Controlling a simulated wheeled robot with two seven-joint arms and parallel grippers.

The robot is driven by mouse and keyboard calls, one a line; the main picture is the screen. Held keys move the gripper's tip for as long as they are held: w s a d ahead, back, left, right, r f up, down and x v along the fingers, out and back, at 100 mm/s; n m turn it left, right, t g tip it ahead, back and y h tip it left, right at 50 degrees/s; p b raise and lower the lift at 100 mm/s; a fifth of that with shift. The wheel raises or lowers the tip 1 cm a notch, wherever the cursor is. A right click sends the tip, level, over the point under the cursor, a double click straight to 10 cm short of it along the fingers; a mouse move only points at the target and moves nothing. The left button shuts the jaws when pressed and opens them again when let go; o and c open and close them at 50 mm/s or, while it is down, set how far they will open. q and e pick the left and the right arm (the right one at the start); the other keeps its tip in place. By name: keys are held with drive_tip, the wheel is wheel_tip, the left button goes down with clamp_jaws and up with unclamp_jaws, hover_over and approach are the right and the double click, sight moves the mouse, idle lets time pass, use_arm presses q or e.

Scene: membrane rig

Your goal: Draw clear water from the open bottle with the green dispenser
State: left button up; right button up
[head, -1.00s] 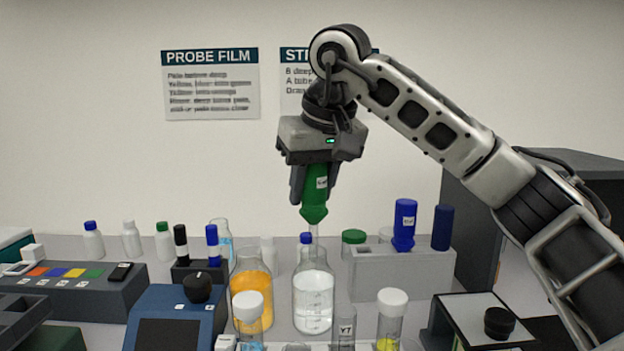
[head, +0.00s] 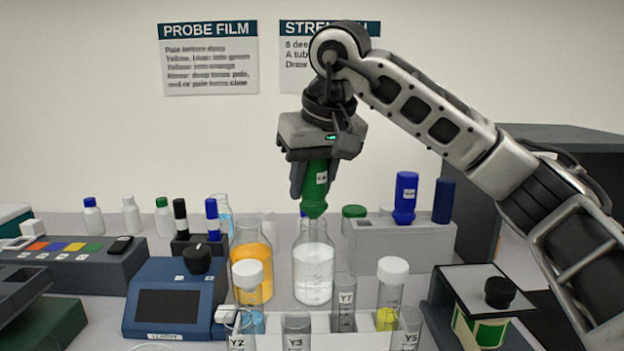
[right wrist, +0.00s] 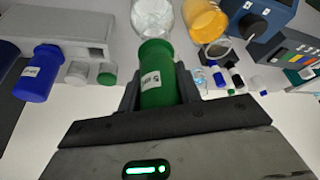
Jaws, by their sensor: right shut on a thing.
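My right gripper (head: 314,188) is shut on the green dispenser (head: 316,180), which hangs upright, nose down, over the clear-water bottle (head: 313,272). The dispenser's green lower end is at the bottle's open mouth. Its thin tip appears to be inside the neck, but its depth is hard to tell. The right wrist view also shows the dispenser (right wrist: 158,75) between the fingers, with the bottle (right wrist: 152,18) just beyond it. My left gripper is not in view.
A bottle of orange liquid (head: 251,262) stands close on the left. Tubes in a front rack (head: 325,342) stand near the bottle's base. A grey holder (head: 402,245) with a blue dispenser (head: 405,198) is on the right. A blue instrument (head: 172,300) is at left.

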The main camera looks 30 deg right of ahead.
sight(315, 198)
drive_tip(key=shift+f, duration=0.15)
drive_tip(key=shift+f+b, duration=0.7)
drive_tip(key=shift+f, duration=0.45)
drive_tip(key=shift+s+a+f+b, duration=0.15)
drive_tip(key=shift+f+b, duration=0.15)
drive_tip(key=shift+f, duration=0.25)
drive_tip(key=shift+s+d+f+b, duration=0.15)
drive_tip(key=shift+f+b, duration=0.1)
drive_tip(key=shift+f, duration=0.3)
drive_tip(key=shift+a, duration=0.15)
drive_tip(key=shift+w+r+p, duration=0.2)
drive_tip(key=shift+r+p, duration=0.85)
drive_tip(key=shift+p, duration=0.15)
drive_tip(key=shift+w+r, duration=0.1)
drive_tip(key=shift+r, duration=0.15)
drive_tip(key=o, duration=1.1)
drive_tip(key=shift+o, duration=0.2)
drive_tip(key=shift+r, duration=0.1)
